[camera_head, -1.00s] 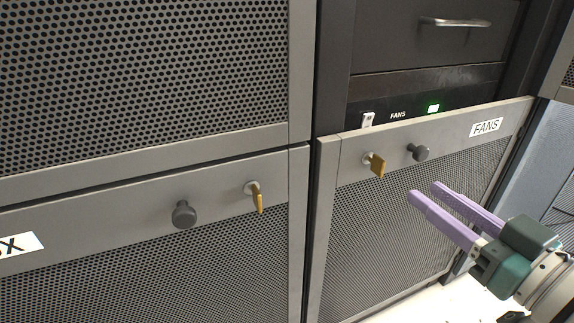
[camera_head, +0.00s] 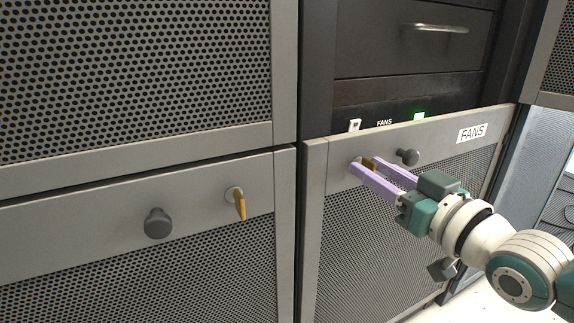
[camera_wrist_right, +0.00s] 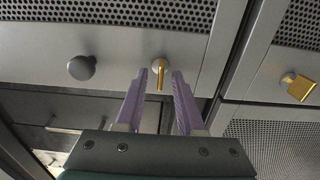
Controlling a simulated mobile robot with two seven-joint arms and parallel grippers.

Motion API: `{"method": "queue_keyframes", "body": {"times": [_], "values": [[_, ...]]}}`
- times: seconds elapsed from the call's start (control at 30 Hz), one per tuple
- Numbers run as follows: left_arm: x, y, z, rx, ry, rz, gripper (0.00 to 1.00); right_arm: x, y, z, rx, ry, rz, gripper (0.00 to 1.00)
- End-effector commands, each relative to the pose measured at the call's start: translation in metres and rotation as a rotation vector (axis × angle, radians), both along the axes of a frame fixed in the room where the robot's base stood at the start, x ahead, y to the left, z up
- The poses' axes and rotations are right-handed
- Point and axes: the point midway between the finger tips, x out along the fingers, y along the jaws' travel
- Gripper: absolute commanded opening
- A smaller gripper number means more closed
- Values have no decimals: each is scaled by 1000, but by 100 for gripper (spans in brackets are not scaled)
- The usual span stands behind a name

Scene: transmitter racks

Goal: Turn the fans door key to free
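The fans door key (camera_head: 369,164) is a small gold key in a round lock near the top left of the grey FANS door (camera_head: 316,215). My right gripper (camera_head: 366,165) has its two purple fingers on either side of this key. In the right wrist view, the key (camera_wrist_right: 160,78) stands between the open fingertips (camera_wrist_right: 160,73), with a gap visible on each side. The fingers partly cover the key in the head view. My left gripper is not in view.
A dark round knob (camera_head: 407,157) sits on the FANS door, just right of the key. The neighbouring left door has another gold key (camera_head: 239,204) and a dark knob (camera_head: 158,223). A white switch (camera_head: 354,125) and lit green indicator (camera_head: 419,116) are above the FANS door.

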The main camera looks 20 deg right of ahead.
Motion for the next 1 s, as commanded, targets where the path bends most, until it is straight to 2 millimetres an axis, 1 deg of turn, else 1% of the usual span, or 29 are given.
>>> {"method": "queue_keyframes", "body": {"times": [0.17,0.4,0.5,1.0], "values": [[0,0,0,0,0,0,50,0,0,0,1,1,0,36],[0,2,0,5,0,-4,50,-1,0,0,1,1,0,9],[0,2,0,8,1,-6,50,-1,0,0,1,1,0,0],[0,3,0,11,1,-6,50,-1,0,0,-1,1,0,0]]}}
